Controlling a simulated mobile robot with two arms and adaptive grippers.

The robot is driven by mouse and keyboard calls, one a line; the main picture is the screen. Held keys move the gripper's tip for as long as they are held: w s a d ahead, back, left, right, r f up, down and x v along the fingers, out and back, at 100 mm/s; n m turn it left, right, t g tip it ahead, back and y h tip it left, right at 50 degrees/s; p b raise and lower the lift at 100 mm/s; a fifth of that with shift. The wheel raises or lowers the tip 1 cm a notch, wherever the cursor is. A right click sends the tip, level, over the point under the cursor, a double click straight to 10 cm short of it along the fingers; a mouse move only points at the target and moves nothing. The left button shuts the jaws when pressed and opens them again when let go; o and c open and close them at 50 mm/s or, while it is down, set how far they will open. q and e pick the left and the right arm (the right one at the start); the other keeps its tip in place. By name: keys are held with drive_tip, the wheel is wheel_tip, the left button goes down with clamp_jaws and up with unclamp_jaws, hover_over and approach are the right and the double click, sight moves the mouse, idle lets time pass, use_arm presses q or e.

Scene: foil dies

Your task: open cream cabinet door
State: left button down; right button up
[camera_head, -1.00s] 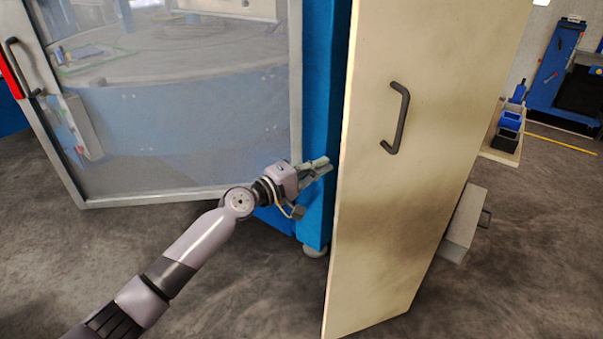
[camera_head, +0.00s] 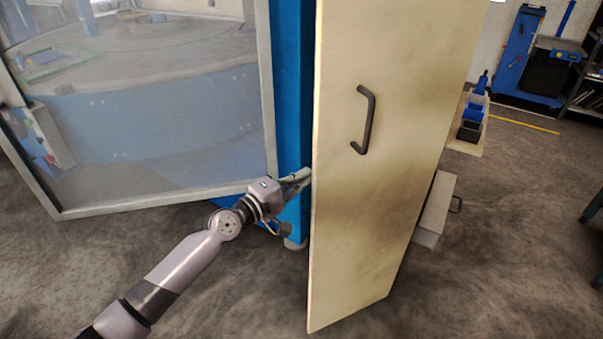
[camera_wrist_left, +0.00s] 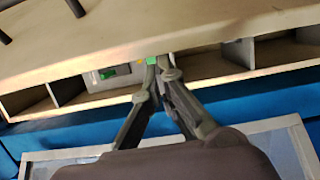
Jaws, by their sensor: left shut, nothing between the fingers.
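The cream cabinet door (camera_head: 395,190) stands tall at centre right in the head view, with a dark bar handle (camera_head: 366,120) on its face. In the left wrist view the door (camera_wrist_left: 230,22) crosses the top, and shelf compartments (camera_wrist_left: 210,70) show behind its edge, so it stands ajar. My left gripper (camera_head: 305,178) is shut and empty at the door's left edge, away from the handle. In the wrist view its fingertips (camera_wrist_left: 160,66) reach the gap behind the door edge; I cannot tell if they touch it. My right gripper is not in view.
A blue machine frame (camera_head: 292,90) with a large glazed panel (camera_head: 150,130) stands left of the door. A grey box (camera_head: 436,210) sits low to its right. Floor in front is clear.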

sight(320, 179)
use_arm(q)
drive_tip(key=shift+n+t+y, duration=0.6)
drive_tip(key=shift+n+y, duration=0.1)
drive_tip(key=s+p, duration=0.1)
drive_tip(key=p, duration=0.1)
drive_tip(key=s+d+p, duration=0.1)
drive_tip(key=s+p, duration=0.1)
drive_tip(key=p, duration=0.1)
drive_tip(key=s+d+r+p, duration=0.1)
drive_tip(key=p, duration=0.1)
drive_tip(key=shift+s+d+p, duration=0.2)
drive_tip(key=shift+d+p, duration=0.05)
drive_tip(key=shift+p, duration=0.15)
drive_tip(key=s+d+f+n+t+y+p, duration=0.1)
drive_tip(key=s+d+y+p, duration=0.1)
drive_tip(key=s+d+p, duration=0.5)
drive_tip(key=s+d, duration=0.6)
drive_tip(key=shift+n+t+y+p, duration=0.3)
drive_tip(key=shift+y+p, duration=0.1)
drive_tip(key=shift+w+a, duration=0.1)
